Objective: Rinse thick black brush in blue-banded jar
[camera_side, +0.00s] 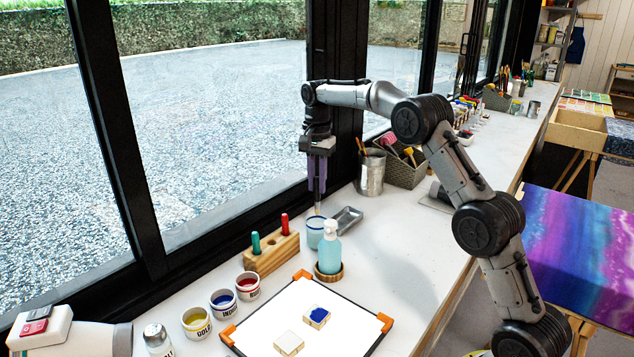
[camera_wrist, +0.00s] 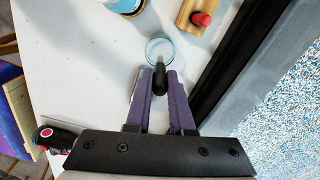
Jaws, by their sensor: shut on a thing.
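My gripper (camera_side: 317,187), with purple fingers, points straight down and is shut on a brush. In the wrist view the brush shows as a thick black handle (camera_wrist: 160,80) between the fingertips (camera_wrist: 160,86). The glass jar with blue on it (camera_side: 315,235) stands on the white table below the gripper. Its round mouth (camera_wrist: 149,47) shows just beyond the handle in the wrist view. The brush's lower end hangs upright at the jar's mouth.
A wooden block (camera_side: 271,256) holds green and red brushes at left. A metal cup (camera_side: 370,174) stands behind. Paint pots (camera_side: 222,303) and a white board (camera_side: 338,322) lie in front.

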